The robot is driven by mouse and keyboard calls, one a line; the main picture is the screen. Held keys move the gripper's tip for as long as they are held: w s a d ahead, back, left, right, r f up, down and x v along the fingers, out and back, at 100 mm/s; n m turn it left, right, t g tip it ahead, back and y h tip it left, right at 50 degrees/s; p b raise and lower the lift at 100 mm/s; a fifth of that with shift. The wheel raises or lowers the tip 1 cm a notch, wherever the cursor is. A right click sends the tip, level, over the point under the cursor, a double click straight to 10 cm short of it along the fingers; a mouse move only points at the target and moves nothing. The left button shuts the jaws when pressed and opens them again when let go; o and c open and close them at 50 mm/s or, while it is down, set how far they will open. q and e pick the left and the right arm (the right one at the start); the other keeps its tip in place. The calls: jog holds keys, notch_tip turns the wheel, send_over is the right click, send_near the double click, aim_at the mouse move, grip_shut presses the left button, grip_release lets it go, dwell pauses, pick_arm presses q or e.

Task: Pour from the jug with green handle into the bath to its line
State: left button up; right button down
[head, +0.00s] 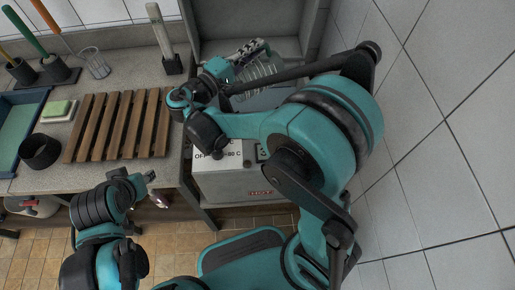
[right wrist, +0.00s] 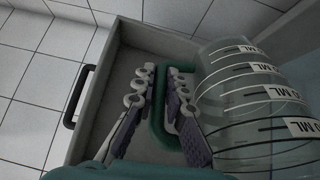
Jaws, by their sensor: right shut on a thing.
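The clear jug (head: 262,72) with dark marking bands is at the top middle of the head view, partly behind my right arm. In the right wrist view the jug (right wrist: 255,105) fills the right side, with ML lettering. Its green handle (right wrist: 160,115) is between the fingers of my right gripper (right wrist: 160,85), which is shut on it. The bath (head: 235,187) is a pale box with temperature lettering and a red label, below the jug in the picture. My arm hides much of it; its line and water level cannot be seen. My left gripper (head: 156,188) looks open and empty, in front of the counter.
A wooden slatted rack (head: 118,125) lies on the counter, left of the bath. A black ring (head: 40,151), a sponge (head: 58,110) and a blue tray (head: 18,125) are farther left. A grey raised panel (head: 215,20) stands behind the bath. A tiled wall (head: 440,140) closes the right side.

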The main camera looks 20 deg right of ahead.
jog(key=shift+a, duration=0.1)
jog(key=shift+a+r+b, duration=0.2)
jog(key=shift+a+b, duration=0.15)
jog(key=shift+a, duration=0.05)
jog(key=shift+s, duration=0.1)
dwell(0.3)
jog(key=shift+a+h+b, duration=0.4)
jog(key=shift+b, duration=0.05)
jog(key=shift+r, duration=0.15)
jog(key=shift+a, duration=0.1)
